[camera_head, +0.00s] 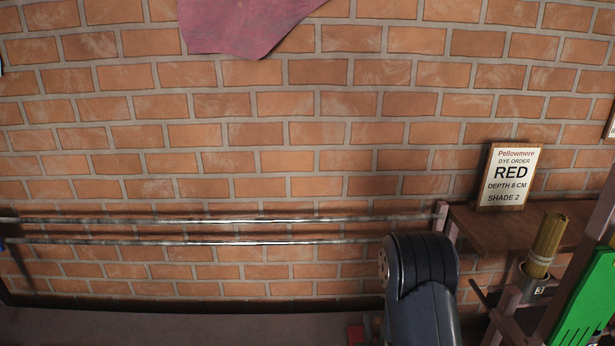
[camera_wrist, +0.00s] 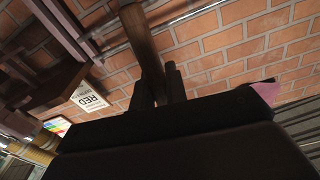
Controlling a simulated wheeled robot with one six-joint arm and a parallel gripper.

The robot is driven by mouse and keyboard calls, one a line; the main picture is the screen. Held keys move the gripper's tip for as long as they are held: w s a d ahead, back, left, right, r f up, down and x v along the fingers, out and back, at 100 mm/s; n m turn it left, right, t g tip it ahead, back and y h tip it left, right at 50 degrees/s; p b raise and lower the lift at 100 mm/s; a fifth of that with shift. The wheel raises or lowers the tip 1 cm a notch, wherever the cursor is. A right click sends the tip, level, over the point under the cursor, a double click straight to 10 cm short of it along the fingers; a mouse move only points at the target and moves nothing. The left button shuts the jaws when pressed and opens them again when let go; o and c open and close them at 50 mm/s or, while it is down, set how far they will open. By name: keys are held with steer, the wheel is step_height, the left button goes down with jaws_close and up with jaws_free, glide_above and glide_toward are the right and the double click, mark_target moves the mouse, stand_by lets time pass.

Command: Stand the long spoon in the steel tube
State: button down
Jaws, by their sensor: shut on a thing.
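In the wrist view, my gripper (camera_wrist: 158,86) is shut on a brown, wood-like shaft (camera_wrist: 138,32), which runs up past the top edge. It may be the handle of the long spoon; no bowl shows. In the head view my arm hides the gripper and the held thing.
A wooden shelf (camera_head: 535,228) at the right carries a red dye-order sign (camera_head: 507,178). A green slotted board (camera_head: 585,300) stands at the right edge. Two horizontal metal rails (camera_head: 250,219) run along the brick wall. A purple cloth (camera_head: 245,22) hangs above.

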step_height(320, 180, up, 19)
steer(key=w+p, duration=0.1)
steer(key=p, duration=1.9)
steer(key=shift+w, duration=0.25)
steer(key=shift+f, duration=0.1)
